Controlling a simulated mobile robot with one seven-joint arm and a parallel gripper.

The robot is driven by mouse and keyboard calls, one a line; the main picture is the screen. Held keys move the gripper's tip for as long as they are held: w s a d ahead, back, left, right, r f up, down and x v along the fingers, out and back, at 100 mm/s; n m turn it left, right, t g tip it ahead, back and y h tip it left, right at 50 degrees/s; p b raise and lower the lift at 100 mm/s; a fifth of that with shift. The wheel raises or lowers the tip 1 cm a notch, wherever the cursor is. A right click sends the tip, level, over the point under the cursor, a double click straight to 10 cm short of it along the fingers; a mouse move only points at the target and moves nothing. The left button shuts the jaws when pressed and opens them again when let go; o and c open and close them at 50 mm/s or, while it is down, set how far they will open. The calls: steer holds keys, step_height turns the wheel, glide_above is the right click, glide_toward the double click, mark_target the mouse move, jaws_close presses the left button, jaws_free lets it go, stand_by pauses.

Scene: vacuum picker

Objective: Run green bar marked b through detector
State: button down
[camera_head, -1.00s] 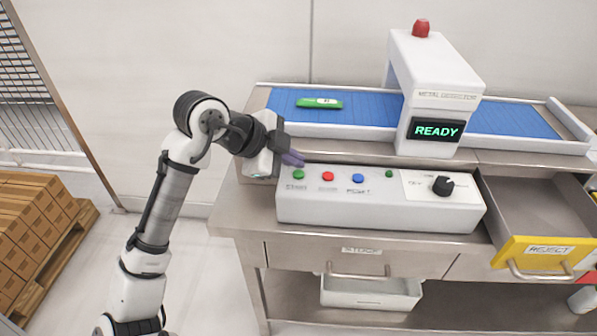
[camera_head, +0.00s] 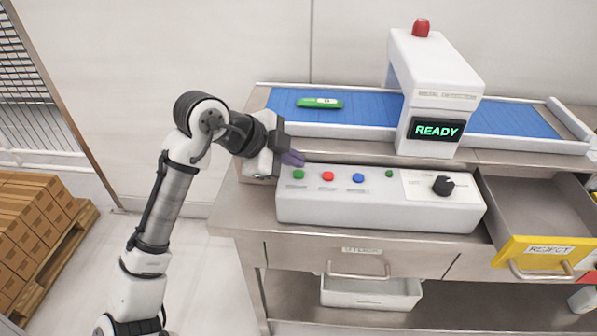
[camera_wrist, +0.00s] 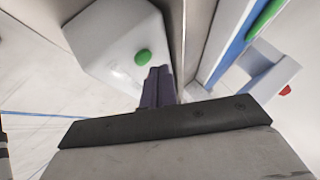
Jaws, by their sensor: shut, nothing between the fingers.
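The green bar (camera_head: 320,103) lies on the left part of the blue conveyor belt (camera_head: 365,109); its white label is too small to read surely. It also shows at the top right of the wrist view (camera_wrist: 264,18). The white metal detector (camera_head: 437,75) straddles the belt, its screen reading READY, with a red lamp (camera_head: 421,28) on top. My gripper (camera_head: 293,159) is shut and empty, just above the left end of the control box. Its fingertips (camera_wrist: 160,72) are close to the green button (camera_head: 298,174), which the wrist view also shows (camera_wrist: 143,56). Contact cannot be told.
The control box (camera_head: 380,213) also has a red button (camera_head: 328,176), a blue button (camera_head: 358,178), a small green light (camera_head: 389,173) and a black knob (camera_head: 443,186). The yellow-fronted REJECT drawer (camera_head: 543,251) stands open at right. Stacked boxes (camera_head: 40,235) are at far left.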

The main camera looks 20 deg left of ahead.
steer(key=shift+f+b, duration=0.35)
steer(key=shift+f, duration=0.05)
